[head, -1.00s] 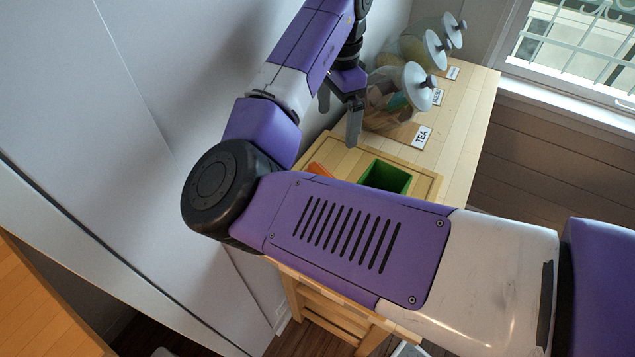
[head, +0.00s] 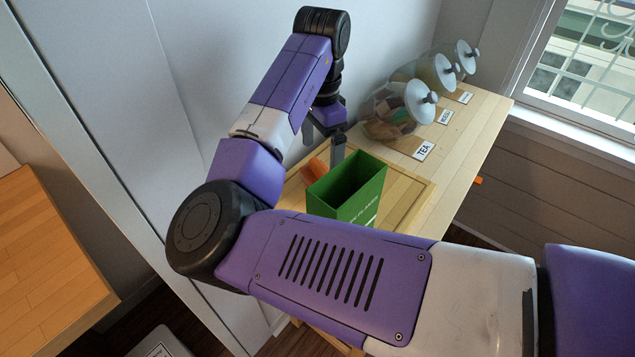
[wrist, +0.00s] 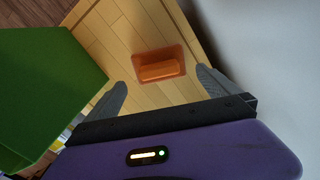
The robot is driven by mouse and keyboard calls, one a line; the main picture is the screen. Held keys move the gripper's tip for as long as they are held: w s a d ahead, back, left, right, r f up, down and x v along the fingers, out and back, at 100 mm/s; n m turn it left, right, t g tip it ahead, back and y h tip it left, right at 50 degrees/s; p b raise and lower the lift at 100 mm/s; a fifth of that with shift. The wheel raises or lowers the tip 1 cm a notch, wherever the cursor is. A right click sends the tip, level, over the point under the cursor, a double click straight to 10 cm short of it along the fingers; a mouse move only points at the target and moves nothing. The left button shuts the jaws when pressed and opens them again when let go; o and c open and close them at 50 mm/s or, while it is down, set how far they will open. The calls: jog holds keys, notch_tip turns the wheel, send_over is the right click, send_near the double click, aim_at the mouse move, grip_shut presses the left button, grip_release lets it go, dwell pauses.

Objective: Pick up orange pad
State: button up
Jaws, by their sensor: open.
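The orange pad (wrist: 160,68) lies on a light wooden board, in the wrist view ahead of and between my open fingers. It has a raised bar across its middle. In the head view the orange pad (head: 316,167) shows partly, left of the green box, with the rest hidden. My gripper (head: 326,145) is open and empty, above the board close to the pad. In the wrist view my gripper (wrist: 162,90) has its two grey fingers spread, apart from the pad.
An open green box (head: 345,190) stands right beside the pad and also fills the left of the wrist view (wrist: 45,90). A pale wall rises close behind the pad.

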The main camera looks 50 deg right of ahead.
aim_at(320, 166)
jog(key=shift+a+f, duration=0.15)
jog(key=shift+f, duration=0.7)
jog(key=shift+f+p, duration=0.6)
jog(key=shift+f, duration=1.95)
jog(key=shift+c, duration=0.2)
jog(key=c, duration=1.2)
jog(key=shift+r, duration=0.1)
jog(key=shift+r, duration=0.1)
notch_tip(320, 166, up, 20)
jog(key=shift+b, duration=0.4)
